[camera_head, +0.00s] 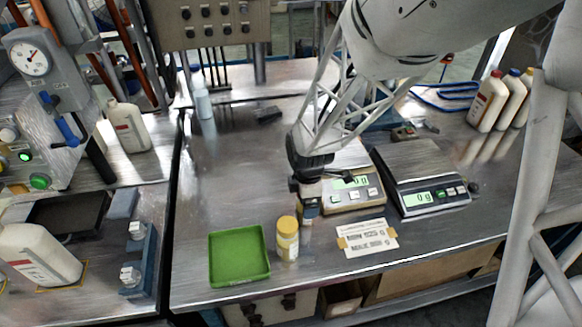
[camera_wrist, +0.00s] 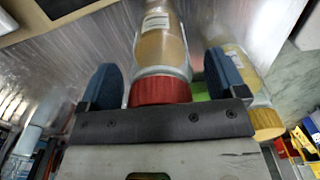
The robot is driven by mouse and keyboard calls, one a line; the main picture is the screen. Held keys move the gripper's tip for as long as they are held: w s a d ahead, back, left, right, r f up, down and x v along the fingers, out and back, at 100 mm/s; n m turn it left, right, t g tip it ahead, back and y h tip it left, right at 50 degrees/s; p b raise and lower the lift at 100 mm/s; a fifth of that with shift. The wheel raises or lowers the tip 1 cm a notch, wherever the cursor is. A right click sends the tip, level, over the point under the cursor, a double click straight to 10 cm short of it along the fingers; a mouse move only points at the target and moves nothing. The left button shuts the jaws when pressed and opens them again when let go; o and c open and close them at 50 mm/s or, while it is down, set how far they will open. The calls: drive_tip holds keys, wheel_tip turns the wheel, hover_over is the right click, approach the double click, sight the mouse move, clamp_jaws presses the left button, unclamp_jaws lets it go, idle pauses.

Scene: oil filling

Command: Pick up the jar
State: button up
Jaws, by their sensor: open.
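A jar with a red lid (camera_wrist: 160,91) and a clear, tan-filled body with a white label stands between the two blue fingers of my gripper (camera_wrist: 163,68) in the wrist view. The fingers are open, one on each side, with a visible gap at least on the left. A second jar with a yellow lid (camera_wrist: 266,122) is outside the right finger. In the head view this yellow-lidded jar (camera_head: 287,240) stands upright, just left of my gripper (camera_head: 308,212), which points down. The red-lidded jar is mostly or wholly hidden by my gripper there.
A green tray (camera_head: 211,262) lies left of the jars. Two scales, one silver (camera_head: 372,205) and one dark-fronted (camera_head: 427,208), stand to the right. A printed label card (camera_head: 367,238) lies in front. Several white bottles (camera_head: 489,100) stand at the back right.

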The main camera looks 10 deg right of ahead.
idle(0.5)
drive_tip(key=c, duration=1.3)
drive_tip(key=shift+c, duration=0.2)
drive_tip(key=shift+r, duration=0.1)
drive_tip(key=shift+r, duration=0.7)
wheel_tip(320, 180, up, 2)
drive_tip(key=shift+r, duration=0.1)
drive_tip(key=s+r, duration=0.1)
drive_tip(key=s, duration=1.5)
drive_tip(key=shift+d, duration=0.35)
drive_tip(key=shift+r, duration=0.1)
